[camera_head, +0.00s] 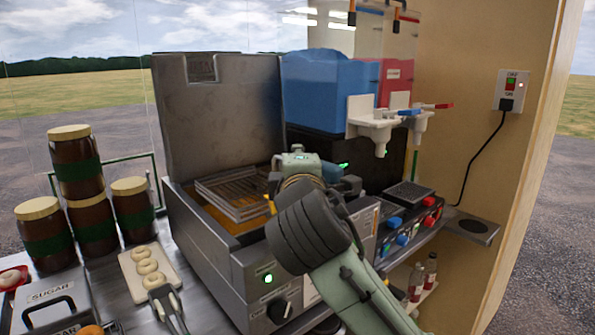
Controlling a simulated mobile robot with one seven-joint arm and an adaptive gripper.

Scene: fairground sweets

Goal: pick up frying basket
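The frying basket (229,192) is a flat rectangular metal wire rack. It lies in the open well of the grey deep fryer (207,240), just above or in the amber oil. My arm reaches in from the lower right over the fryer's front edge. My gripper (275,186) is at the basket's right end, close to it. My own wrist hides most of the fingers, so I cannot tell whether they touch the basket or are open or shut. Any handle on the basket is hidden behind my wrist.
The raised fryer lid (217,110) stands behind the well. Stacked brown jars (92,230), a board of dough rings (148,268) and tongs (166,300) are at left. A blue and red slush machine (330,92) is behind my arm. Control knobs (402,240) sit at right.

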